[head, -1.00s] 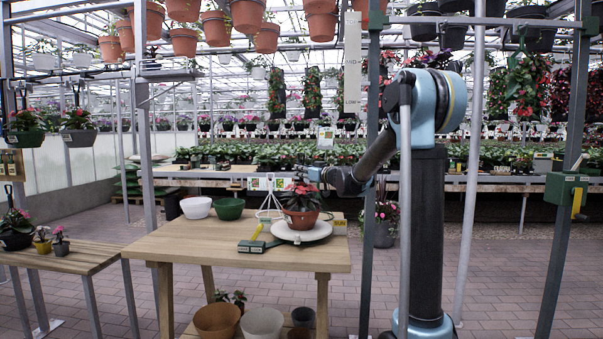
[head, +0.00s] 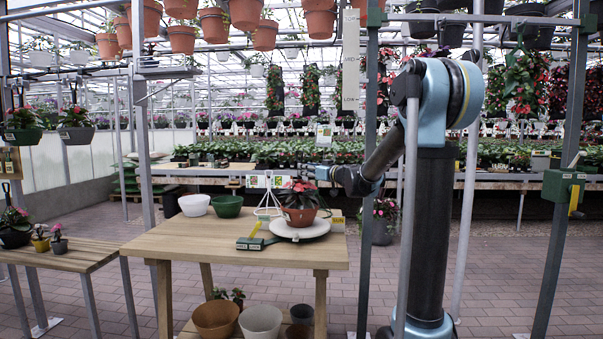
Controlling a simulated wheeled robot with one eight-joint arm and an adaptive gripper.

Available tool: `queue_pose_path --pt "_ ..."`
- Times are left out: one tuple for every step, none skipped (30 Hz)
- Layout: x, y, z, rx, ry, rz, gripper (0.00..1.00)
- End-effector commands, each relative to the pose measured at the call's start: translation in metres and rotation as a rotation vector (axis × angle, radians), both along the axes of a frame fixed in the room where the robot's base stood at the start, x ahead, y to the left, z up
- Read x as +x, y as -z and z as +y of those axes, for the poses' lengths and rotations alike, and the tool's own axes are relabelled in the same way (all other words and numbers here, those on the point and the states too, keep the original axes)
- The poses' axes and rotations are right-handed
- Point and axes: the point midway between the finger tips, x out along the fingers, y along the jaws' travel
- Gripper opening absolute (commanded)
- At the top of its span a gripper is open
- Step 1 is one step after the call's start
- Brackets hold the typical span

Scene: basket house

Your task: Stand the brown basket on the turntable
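The brown basket (head: 299,217), a terracotta-brown pot with a red-leaved plant, sits upright on the round white turntable (head: 318,231) at the right of the wooden table. It is near the turntable's middle, slightly to the left. A thin white hanger frame (head: 268,205) shows just left of the basket; I cannot tell whether it joins the basket. My gripper (head: 325,173) is at the end of my arm, above and right of the plant, apart from the pot. It is small and dark against the background, so its fingers cannot be made out.
White (head: 194,205) and green (head: 227,206) bowls stand at the table's back. An upright post (head: 367,250) stands right of the table. Pots hang overhead. The table's front left is clear.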

Motion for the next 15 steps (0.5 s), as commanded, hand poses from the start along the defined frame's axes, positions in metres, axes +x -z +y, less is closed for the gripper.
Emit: queue_pose_path --pt "-0.007 0.0 -0.008 0.0 0.002 0.0 0.32" --pt "-0.011 0.0 -0.012 0.0 0.002 0.0 0.32" --pt "-0.017 0.0 -0.016 0.0 0.002 0.0 0.32" --pt "-0.02 0.0 -0.02 0.0 0.003 0.0 0.32" --pt "-0.024 0.0 -0.024 0.0 0.002 0.0 0.32" --pt "-0.028 0.0 -0.027 0.0 0.001 0.0 0.32" --pt "-0.031 0.0 -0.03 0.0 0.002 0.0 0.32" --pt "-0.034 0.0 -0.033 0.0 0.002 0.0 0.32" --pt "-0.037 0.0 -0.036 0.0 0.002 0.0 0.32" --pt "-0.04 0.0 -0.038 0.0 0.002 0.0 0.32" --pt "-0.042 0.0 -0.04 0.0 0.001 0.0 0.32" --pt "-0.044 0.0 -0.042 0.0 0.001 0.0 0.32" --pt "-0.045 0.0 -0.043 0.0 0.001 0.0 0.32" --pt "-0.046 0.0 -0.044 0.0 0.001 0.0 0.32" --pt "-0.047 0.0 -0.045 0.0 0.001 0.0 0.32"
